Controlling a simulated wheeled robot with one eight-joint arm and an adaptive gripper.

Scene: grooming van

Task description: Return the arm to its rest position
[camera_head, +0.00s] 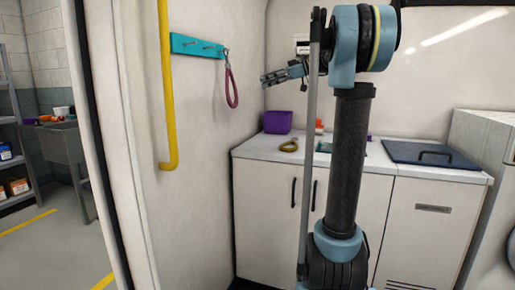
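My gripper (267,79) is raised in the middle of the view and points left toward the white side wall. It is above the counter and to the right of a hanging purple loop, apart from it in the picture. Nothing is seen held in it. It is small here, and I cannot tell whether its fingers are open or shut. My arm stands upright in front of the counter, with its bent upper joint near the top edge, and hides part of the counter and the back wall.
A teal hook rack (197,46) holds the purple loop (231,88). A yellow rail (165,90) runs down the wall. The counter (262,147) bears a purple bin (278,121), a yellowish loop (289,145) and a dark lidded panel (430,154). A doorway opens at left.

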